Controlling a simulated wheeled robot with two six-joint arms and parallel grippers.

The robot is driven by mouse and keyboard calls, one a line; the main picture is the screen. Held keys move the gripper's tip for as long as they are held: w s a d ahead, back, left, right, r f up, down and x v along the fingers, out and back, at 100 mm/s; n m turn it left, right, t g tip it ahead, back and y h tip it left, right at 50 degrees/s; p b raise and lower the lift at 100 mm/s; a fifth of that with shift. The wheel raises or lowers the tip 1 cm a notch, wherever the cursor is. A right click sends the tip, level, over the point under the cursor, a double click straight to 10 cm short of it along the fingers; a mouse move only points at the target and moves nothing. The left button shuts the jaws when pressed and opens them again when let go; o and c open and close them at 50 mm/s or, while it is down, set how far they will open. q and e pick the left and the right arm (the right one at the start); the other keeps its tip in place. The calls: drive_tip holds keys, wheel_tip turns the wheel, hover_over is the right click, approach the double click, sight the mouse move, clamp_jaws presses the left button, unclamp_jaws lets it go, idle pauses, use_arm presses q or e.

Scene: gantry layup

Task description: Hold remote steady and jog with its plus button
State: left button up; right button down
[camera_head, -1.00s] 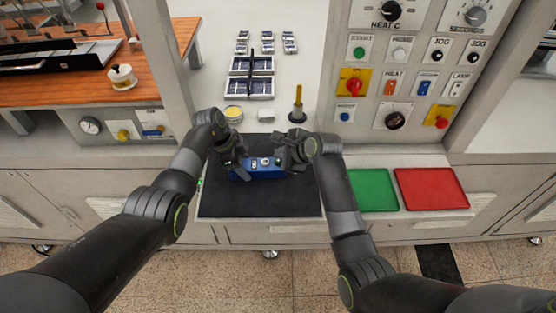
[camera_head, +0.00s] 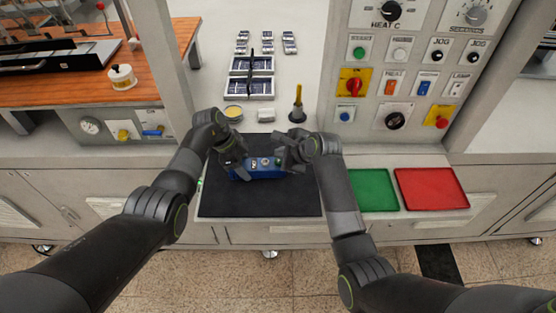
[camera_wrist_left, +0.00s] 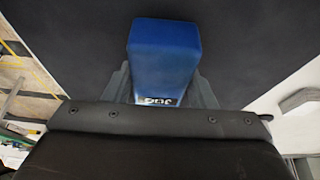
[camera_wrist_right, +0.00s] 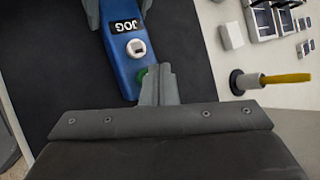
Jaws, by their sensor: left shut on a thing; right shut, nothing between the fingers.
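The blue remote (camera_head: 265,172) is held over the black mat (camera_head: 262,202) in the head view. It carries a JOG label and buttons on its top. My left gripper (camera_head: 240,170) is shut on the remote's left end; the left wrist view shows the remote (camera_wrist_left: 165,55) between its fingers. My right gripper (camera_wrist_right: 155,72) is shut and empty, its fingertips at the remote's right end. In the right wrist view a pale button (camera_wrist_right: 136,47) is in the open, and a green button (camera_wrist_right: 141,76) is partly hidden by the fingertips. I cannot tell whether they touch it or see a plus mark.
A yellow-handled tool (camera_head: 298,105) stands behind the right gripper. A round yellow-topped tin (camera_head: 233,112) and a white block (camera_head: 266,115) sit behind the mat. Green (camera_head: 372,190) and red (camera_head: 431,188) trays lie to the right, below the control panel (camera_head: 402,70). The mat's front is clear.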

drive_tip(key=shift+f, duration=0.1)
idle(0.6)
drive_tip(key=shift+f, duration=0.3)
drive_tip(key=shift+f, duration=0.55)
idle(0.8)
drive_tip(key=shift+r, duration=0.95)
wheel_tip(320, 180, up, 5)
idle(0.4)
idle(0.5)
